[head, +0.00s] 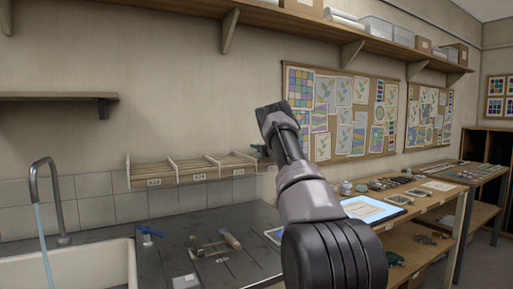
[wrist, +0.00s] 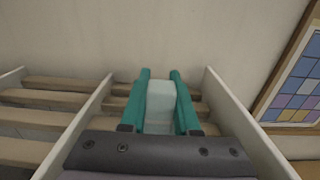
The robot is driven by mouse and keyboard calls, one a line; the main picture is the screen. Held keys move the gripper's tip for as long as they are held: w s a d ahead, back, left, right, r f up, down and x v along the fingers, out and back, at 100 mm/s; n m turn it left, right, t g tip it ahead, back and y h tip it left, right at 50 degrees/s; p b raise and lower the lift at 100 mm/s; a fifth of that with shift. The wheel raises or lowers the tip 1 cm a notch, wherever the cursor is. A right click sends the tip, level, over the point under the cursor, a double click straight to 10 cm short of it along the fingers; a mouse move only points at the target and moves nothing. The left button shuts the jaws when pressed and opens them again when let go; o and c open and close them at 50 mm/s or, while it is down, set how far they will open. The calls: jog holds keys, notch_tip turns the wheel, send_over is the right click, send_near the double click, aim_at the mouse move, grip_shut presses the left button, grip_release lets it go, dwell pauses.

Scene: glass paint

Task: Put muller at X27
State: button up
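The muller (wrist: 159,108), a pale translucent block, sits between the two teal fingers of my gripper (wrist: 160,78) in the wrist view. The fingers press along both its sides. They are over wooden slats between two white dividers of the wall rack (head: 147,172). Whether the muller touches the slats cannot be told. In the head view my arm hides most of the gripper; a bit of teal shows at the rack's right end. The rack has several labelled compartments; the labels are too small to read surely, and the X27 label cannot be made out.
A sink (head: 75,268) with a running tap (head: 45,195) is at left. Tools, including a blue one (head: 150,233), lie on the dark counter (head: 205,215). A shelf (head: 300,22) runs above, and a pinboard (head: 340,115) hangs right of the rack.

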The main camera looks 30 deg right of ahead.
jog(key=o, duration=0.4)
jog(key=shift+o, duration=0.2)
jog(key=shift+r, duration=0.1)
